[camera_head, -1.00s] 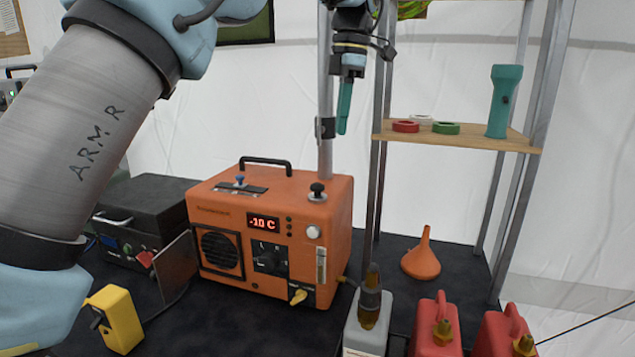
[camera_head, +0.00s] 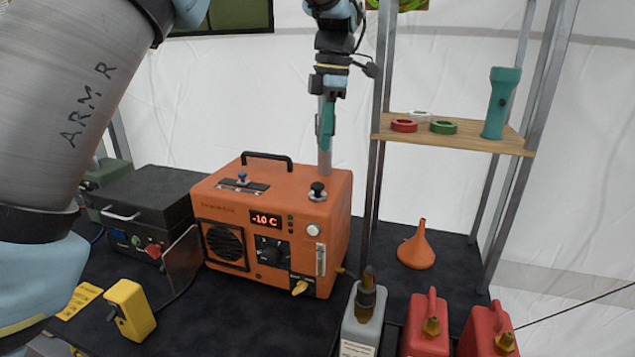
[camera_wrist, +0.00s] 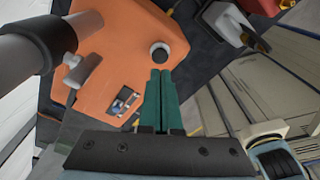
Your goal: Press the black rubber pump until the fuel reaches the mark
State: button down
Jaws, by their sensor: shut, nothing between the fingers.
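The orange heater (camera_head: 275,215) stands on the dark table with a red "-10 C" display. The black rubber pump (camera_head: 318,188) sits on its top near the right front corner. It also shows in the wrist view (camera_wrist: 159,52), just beyond my fingertips. My gripper (camera_head: 324,146) points down above the pump, apart from it. Its teal fingers (camera_wrist: 161,74) are shut with nothing between them. A narrow pale sight gauge (camera_head: 320,260) is on the heater's front right. Its fuel level and mark are too small to tell.
A grey can (camera_head: 363,325) and two red cans stand at front right. A blue-knobbed switch (camera_head: 242,177) is on the heater's top left.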

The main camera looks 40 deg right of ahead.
aim_at(320, 183)
jog(key=f, duration=0.2)
jog(key=f+b, duration=0.1)
jog(key=f, duration=0.2)
jog(key=shift+w+a+f+b, duration=0.15)
jog(key=shift+a+f+b, duration=0.1)
jog(key=shift+f+b, duration=0.15)
jog(key=shift+a+f+b, duration=0.1)
jog(key=shift+f+b, duration=0.5)
jog(key=shift+b, duration=0.1)
notch_tip(320, 183, down, 2)
jog(key=shift+b, duration=0.5)
jog(key=shift+r, duration=0.2)
jog(key=d+p, duration=0.1)
jog(key=p, duration=0.1)
jog(key=s+d+r+p, duration=0.1)
jog(key=shift+s+d+r+p, duration=0.1)
jog(key=shift+d+r+p, duration=0.1)
jog(key=shift+p, duration=0.15)
jog(key=shift+s+d+f, duration=0.1)
jog(key=shift+d+f, duration=0.1)
jog(key=shift+f, duration=0.1)
